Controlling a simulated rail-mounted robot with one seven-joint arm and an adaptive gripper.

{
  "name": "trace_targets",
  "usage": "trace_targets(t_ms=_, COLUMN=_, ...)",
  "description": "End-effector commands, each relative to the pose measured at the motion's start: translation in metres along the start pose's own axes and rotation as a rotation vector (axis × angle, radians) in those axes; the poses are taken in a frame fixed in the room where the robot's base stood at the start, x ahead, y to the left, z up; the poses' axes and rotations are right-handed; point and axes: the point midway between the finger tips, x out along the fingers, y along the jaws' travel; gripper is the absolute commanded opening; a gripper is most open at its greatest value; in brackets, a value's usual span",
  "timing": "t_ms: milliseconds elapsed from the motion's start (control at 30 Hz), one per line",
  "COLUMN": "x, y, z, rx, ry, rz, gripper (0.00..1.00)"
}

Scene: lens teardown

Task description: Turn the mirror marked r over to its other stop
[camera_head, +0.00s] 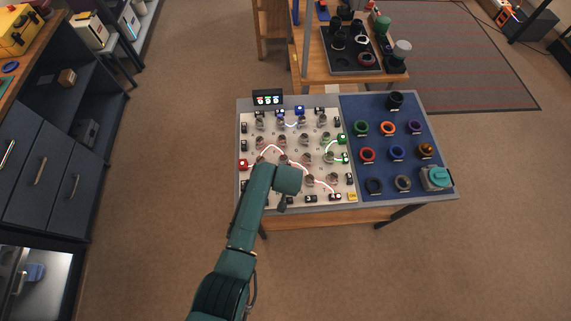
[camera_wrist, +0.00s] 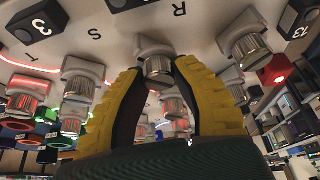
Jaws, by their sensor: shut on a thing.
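The mirror mount marked R is a white block with a ribbed metal knob (camera_wrist: 158,68), in the middle of the wrist view. The printed letter R (camera_wrist: 180,8) is beside it on the pale board. My gripper (camera_wrist: 157,72) has its two yellow and black fingers closed on this knob, one on each side. In the head view my arm reaches over the front of the white board (camera_head: 246,190), and its end hides the R mirror and most of the gripper. Which stop the mirror rests at cannot be told.
Neighbouring knobs stand close by, one left (camera_wrist: 83,80) near the letter S and one right (camera_wrist: 250,50). Numbered black blocks (camera_wrist: 33,28) stand on the board. A blue panel (camera_head: 385,145) with several rings lies right.

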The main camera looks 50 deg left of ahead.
Motion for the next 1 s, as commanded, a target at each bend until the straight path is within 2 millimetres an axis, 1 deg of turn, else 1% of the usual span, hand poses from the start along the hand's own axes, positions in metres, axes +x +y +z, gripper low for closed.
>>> trace_targets(t_ms=33, x=0.003, y=-0.001, z=0.004, rx=-0.002, ry=-0.007, rz=-0.004, gripper=0.00)
trace_targets(t_ms=367, x=0.003, y=-0.001, z=0.004, rx=-0.004, ry=-0.007, rz=-0.004, gripper=0.00)
trace_targets(t_ms=400, x=0.003, y=-0.001, z=0.004, rx=-0.004, ry=-0.007, rz=-0.004, gripper=0.31)
trace_targets(t_ms=533, x=0.002, y=-0.001, z=0.003, rx=-0.004, ry=-0.005, rz=-0.004, gripper=0.56)
trace_targets(t_ms=567, x=0.002, y=-0.001, z=0.003, rx=-0.004, ry=-0.005, rz=-0.003, gripper=0.58)
trace_targets(t_ms=867, x=-0.001, y=0.000, z=0.001, rx=-0.004, ry=-0.001, rz=-0.002, gripper=0.58)
trace_targets(t_ms=933, x=-0.007, y=0.000, z=0.001, rx=-0.004, ry=0.000, rz=-0.001, gripper=0.58)
trace_targets(t_ms=1000, x=-0.019, y=0.000, z=0.001, rx=-0.004, ry=0.001, rz=-0.001, gripper=0.58)
